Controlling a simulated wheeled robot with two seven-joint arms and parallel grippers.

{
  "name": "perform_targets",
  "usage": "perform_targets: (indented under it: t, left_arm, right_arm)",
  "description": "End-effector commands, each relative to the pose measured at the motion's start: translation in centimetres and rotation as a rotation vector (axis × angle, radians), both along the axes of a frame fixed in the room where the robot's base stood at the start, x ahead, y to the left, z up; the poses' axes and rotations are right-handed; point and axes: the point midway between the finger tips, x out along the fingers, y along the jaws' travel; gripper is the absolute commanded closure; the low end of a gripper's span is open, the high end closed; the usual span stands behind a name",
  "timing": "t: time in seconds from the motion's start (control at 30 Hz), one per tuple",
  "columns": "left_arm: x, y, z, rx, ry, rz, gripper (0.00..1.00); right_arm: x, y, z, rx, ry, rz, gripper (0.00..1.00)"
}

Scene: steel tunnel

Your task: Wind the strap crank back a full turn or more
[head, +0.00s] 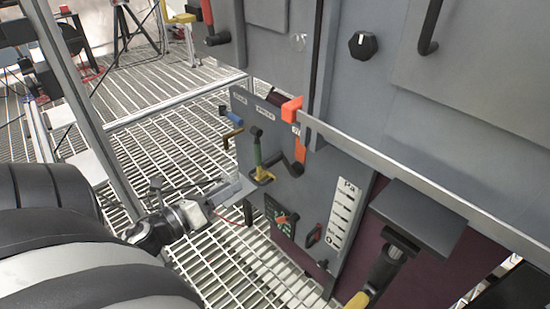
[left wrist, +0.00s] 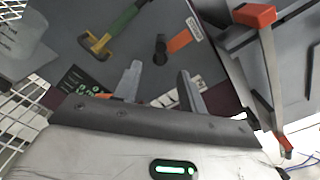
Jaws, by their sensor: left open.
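The strap crank (head: 289,165), a black arm with a dark grip, sits on the grey panel (head: 238,110) beside an orange strap (head: 297,132). In the left wrist view the dark crank grip (left wrist: 160,49) stands beyond my fingertips, close to the orange strap piece (left wrist: 180,40). My left gripper (head: 243,188) is in front of the panel, lower and to the left of the crank. Its two fingers (left wrist: 159,72) are spread with nothing between them. The fingers look apart from the crank. My right gripper is not in view.
A green-and-yellow handle (head: 257,150) stands on the panel left of the crank. A pale rail (head: 390,168) crosses to the right. Grating floor (head: 170,140) lies open at left.

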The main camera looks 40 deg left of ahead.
Motion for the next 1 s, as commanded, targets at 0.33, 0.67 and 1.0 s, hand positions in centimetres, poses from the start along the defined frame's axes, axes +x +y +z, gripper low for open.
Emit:
perform_targets:
  t: [0.33,0.67,1.0]
  left_arm:
    - [7.2,-0.7,0.2,-0.002,-0.005,-0.002,0.59]
    - [13.2,-1.2,0.2,-0.006,-0.003,0.0,0.59]
    - [14.8,-1.3,0.1,-0.007,0.0,0.001,0.59]
  right_arm:
    - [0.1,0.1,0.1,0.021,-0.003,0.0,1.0]
    - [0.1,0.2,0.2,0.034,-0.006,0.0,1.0]
    - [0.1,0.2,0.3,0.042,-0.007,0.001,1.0]
